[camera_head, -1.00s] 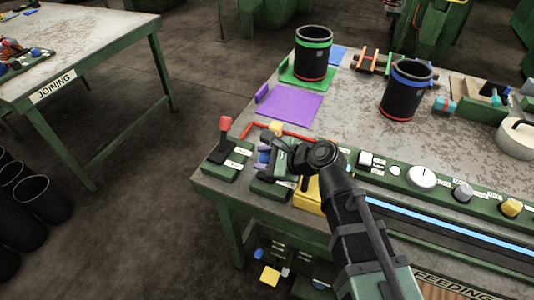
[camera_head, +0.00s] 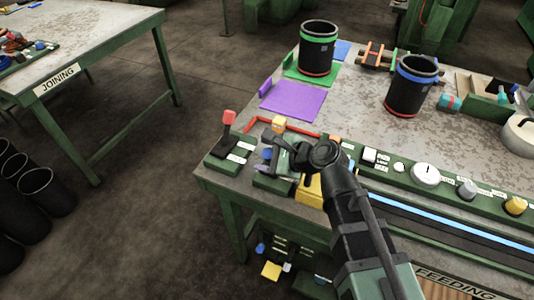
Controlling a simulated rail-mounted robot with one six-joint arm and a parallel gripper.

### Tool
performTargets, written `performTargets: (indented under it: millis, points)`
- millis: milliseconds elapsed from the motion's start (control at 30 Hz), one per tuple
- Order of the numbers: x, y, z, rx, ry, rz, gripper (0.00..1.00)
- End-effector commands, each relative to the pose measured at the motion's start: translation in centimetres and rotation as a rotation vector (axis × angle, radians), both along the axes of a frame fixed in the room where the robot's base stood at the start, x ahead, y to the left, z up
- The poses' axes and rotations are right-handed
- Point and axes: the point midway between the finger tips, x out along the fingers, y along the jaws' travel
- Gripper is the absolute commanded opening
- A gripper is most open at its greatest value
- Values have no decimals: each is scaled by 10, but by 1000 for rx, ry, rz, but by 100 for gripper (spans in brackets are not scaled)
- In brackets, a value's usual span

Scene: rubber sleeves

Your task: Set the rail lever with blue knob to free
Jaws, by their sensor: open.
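A small blue knob (camera_head: 266,154) shows on the green control panel (camera_head: 268,185) at the near left corner of the table. Its lever shaft is mostly hidden by my gripper, so I cannot tell the lever's setting. My gripper (camera_head: 274,156) is open, close beside the blue knob on its right side. My wrist and arm hide part of the panel. I cannot tell whether the fingers touch the knob.
A purple mat (camera_head: 293,101) and black sleeves with green (camera_head: 318,48) and blue (camera_head: 411,84) bands stand farther back. Dials and switches line the panel to the right.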

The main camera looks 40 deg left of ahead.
Motion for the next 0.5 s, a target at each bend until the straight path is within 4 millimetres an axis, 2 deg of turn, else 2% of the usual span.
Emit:
performTargets:
  millis: [167,500]
  points:
    - [1,-7,6,0,1,-1,61]
    - [15,-76,46,-1,1,-4,61]
